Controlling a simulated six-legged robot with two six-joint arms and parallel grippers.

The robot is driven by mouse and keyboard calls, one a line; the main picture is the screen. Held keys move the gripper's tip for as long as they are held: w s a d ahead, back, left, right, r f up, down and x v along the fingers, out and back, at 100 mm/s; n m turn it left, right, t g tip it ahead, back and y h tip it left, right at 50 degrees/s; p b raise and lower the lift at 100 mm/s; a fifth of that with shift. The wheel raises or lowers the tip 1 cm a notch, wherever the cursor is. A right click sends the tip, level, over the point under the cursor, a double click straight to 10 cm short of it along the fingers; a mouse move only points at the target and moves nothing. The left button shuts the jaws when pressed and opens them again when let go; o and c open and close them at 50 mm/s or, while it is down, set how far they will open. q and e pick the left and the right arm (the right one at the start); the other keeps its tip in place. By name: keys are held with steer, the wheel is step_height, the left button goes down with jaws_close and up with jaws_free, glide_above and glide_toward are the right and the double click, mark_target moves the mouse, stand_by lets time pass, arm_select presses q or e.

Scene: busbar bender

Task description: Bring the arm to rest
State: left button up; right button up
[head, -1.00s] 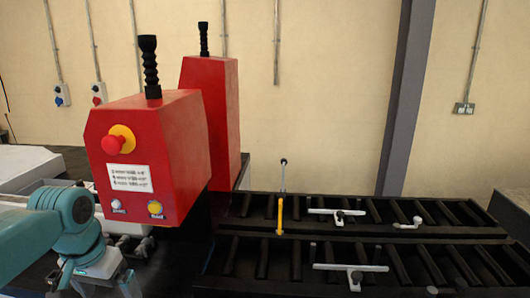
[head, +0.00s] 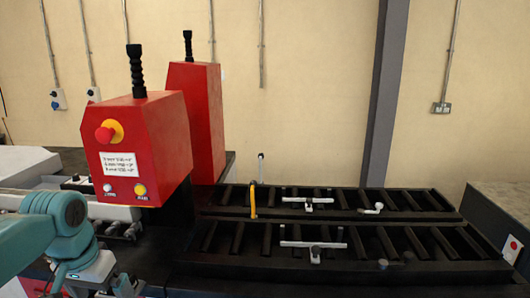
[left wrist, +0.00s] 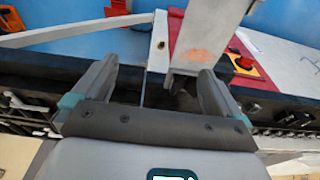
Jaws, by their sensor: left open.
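My left arm comes in from the left edge in the head view, teal and white, low beside the red bender housing (head: 137,150). Its fingers are not clear there. In the left wrist view my left gripper (left wrist: 148,85) is open, its two grey fingers spread apart with no object held between them. The bender housing carries a red mushroom button on a yellow base (head: 107,132), a white label and two small buttons. My right gripper is not in view.
Black roller tables (head: 330,257) with a yellow lever (head: 252,200) and white stop bars (head: 310,244) extend to the right. A second red housing (head: 195,110) stands behind the first. A dark box with a red button (head: 512,249) stands at the far right.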

arm_select(q)
steer(key=d+f+h, duration=0.1)
steer(key=d+f, duration=0.4)
steer(key=f, duration=0.7)
steer(key=d+f+h, duration=0.2)
steer(key=d+f, duration=0.3)
steer(key=f, duration=0.8)
steer(key=s+d+f+n, duration=0.1)
steer(key=s+d+f, duration=0.1)
steer(key=s+f, duration=0.3)
steer(key=s+d+f+n+g, duration=0.1)
steer(key=s+d+f, duration=0.2)
steer(key=s+f, duration=0.2)
steer(key=s+d+f+n+h, duration=0.1)
steer(key=s+d+f, duration=0.2)
steer(key=s+f, duration=0.3)
steer(key=s, duration=0.3)
